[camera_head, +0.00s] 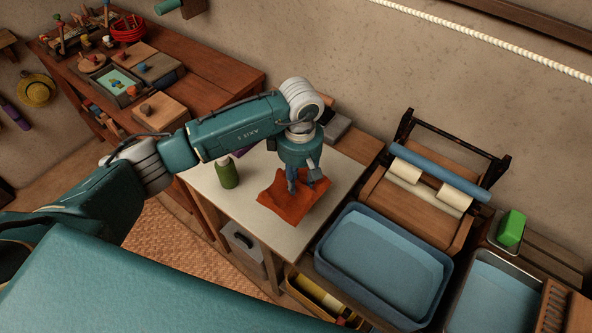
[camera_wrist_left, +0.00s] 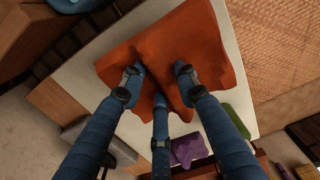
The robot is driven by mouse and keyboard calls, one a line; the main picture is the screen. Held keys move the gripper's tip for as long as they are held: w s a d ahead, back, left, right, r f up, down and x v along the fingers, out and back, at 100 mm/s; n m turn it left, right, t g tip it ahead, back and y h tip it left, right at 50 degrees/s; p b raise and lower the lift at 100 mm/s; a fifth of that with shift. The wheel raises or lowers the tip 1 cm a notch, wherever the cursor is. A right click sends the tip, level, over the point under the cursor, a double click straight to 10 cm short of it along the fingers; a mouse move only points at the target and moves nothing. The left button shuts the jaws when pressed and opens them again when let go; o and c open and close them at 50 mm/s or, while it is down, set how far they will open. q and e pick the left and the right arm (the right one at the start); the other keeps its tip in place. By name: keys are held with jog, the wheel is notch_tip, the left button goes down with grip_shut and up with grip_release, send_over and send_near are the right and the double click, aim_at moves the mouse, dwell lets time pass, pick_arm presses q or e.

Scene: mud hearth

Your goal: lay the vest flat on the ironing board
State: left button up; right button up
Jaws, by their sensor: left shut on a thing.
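The orange-red vest (camera_head: 285,205) lies crumpled on the pale top of the ironing board (camera_head: 236,200), with folds standing up around the fingers. My left gripper (camera_head: 306,182) points down onto the vest and is shut on its cloth. In the left wrist view the vest (camera_wrist_left: 205,40) spreads beyond the blue fingers of the left gripper (camera_wrist_left: 160,85), and a fold is pinched among them. The pale board (camera_wrist_left: 85,75) shows around the cloth. My right gripper is not in view.
A green bottle (camera_head: 227,173) stands on the board left of the vest. A blue basin (camera_head: 382,262) sits close to the right, with a wooden roller frame (camera_head: 420,195) behind it. A wooden bench (camera_head: 215,75) with several small items stands at the back left.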

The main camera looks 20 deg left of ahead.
pick_arm(q)
jog(key=shift+f+b, duration=1.15)
jog(key=shift+f, duration=1.05)
jog(key=shift+f+b, duration=2)
jog(key=o, duration=1)
jog(key=shift+o, duration=0.2)
notch_tip(320, 180, up, 12)
jog(key=shift+r, duration=0.1)
